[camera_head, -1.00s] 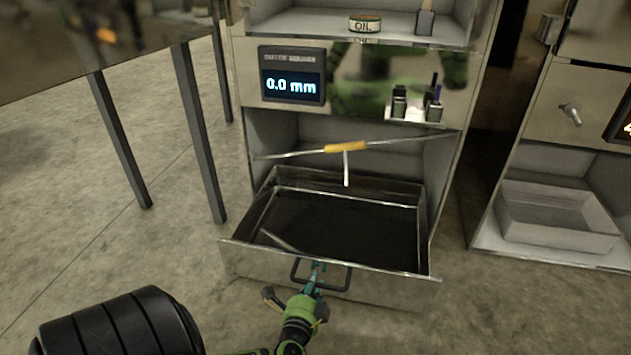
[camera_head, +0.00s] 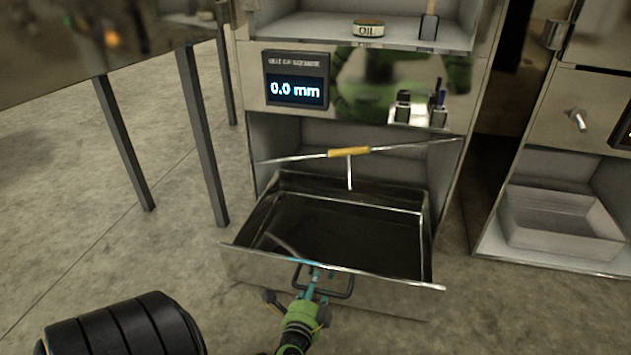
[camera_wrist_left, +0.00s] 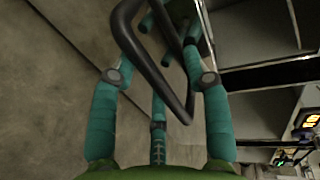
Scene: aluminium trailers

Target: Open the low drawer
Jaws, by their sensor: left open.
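The low drawer (camera_head: 390,285) is a metal drawer at the bottom of the cabinet, and it stands pulled out with its dark inside showing. A dark bar handle (camera_head: 338,292) is on its front face. My left gripper (camera_head: 312,275) is at the handle, with teal fingers and a green body. In the left wrist view the handle (camera_wrist_left: 150,62) passes between the open fingers of the gripper (camera_wrist_left: 165,50). Whether the fingers touch the handle is unclear. My right gripper does not show.
A metal rod with a yellow grip (camera_head: 348,152) spans the opening above the drawer. An oil tin (camera_head: 368,29) stands on the upper shelf. A grey tray (camera_head: 560,225) sits in the cabinet at right. Table legs (camera_head: 203,140) stand at left. The floor before the drawer is bare.

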